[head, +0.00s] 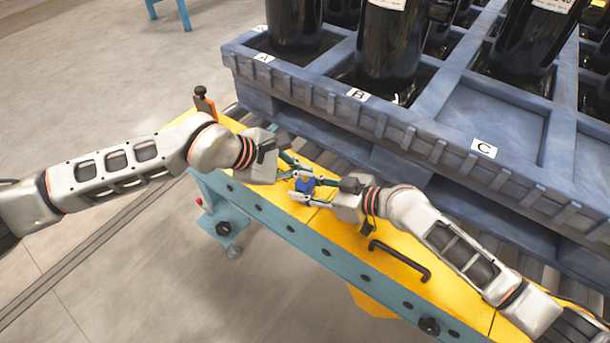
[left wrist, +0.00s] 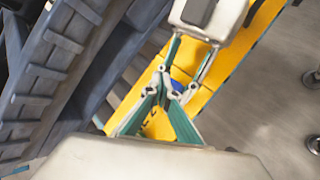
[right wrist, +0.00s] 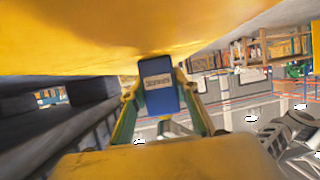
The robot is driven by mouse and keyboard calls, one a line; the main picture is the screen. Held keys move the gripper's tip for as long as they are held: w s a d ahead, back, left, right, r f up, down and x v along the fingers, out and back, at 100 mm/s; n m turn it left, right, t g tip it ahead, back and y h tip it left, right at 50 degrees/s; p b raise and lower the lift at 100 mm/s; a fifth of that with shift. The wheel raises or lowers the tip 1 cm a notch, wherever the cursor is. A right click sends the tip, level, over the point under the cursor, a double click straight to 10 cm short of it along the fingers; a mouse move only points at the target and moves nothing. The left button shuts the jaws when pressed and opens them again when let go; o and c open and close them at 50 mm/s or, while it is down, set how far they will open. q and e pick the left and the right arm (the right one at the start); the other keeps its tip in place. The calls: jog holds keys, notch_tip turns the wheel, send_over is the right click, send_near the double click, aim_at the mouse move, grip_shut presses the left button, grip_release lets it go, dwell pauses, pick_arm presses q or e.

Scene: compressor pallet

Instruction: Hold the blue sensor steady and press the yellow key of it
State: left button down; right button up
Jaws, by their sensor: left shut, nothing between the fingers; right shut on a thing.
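The blue sensor (head: 305,185) is held over the yellow worktop, between the fingers of my right gripper (head: 309,190). In the right wrist view the sensor (right wrist: 158,101) is a blue box with a pale label, gripped from both sides. My left gripper (head: 296,172) is shut and empty, with its tips close beside the sensor. In the left wrist view its green fingers (left wrist: 166,86) come together in front of the sensor, of which only a small blue patch (left wrist: 177,86) shows. I cannot tell whether the tips touch it. The yellow key cannot be made out.
The yellow worktop (head: 345,236) with a teal side (head: 290,230) lies below both grippers. A black handle (head: 400,260) stands on it. A large blue pallet (head: 400,130) with black cylinders (head: 390,45) is close behind. Open floor lies at the left.

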pick_arm(q)
jog(key=shift+r, duration=0.55)
jog(key=shift+r, duration=0.1)
jog(key=shift+r, duration=2.45)
pick_arm(e)
jog(key=o, duration=1.3)
jog(key=shift+d, duration=0.1)
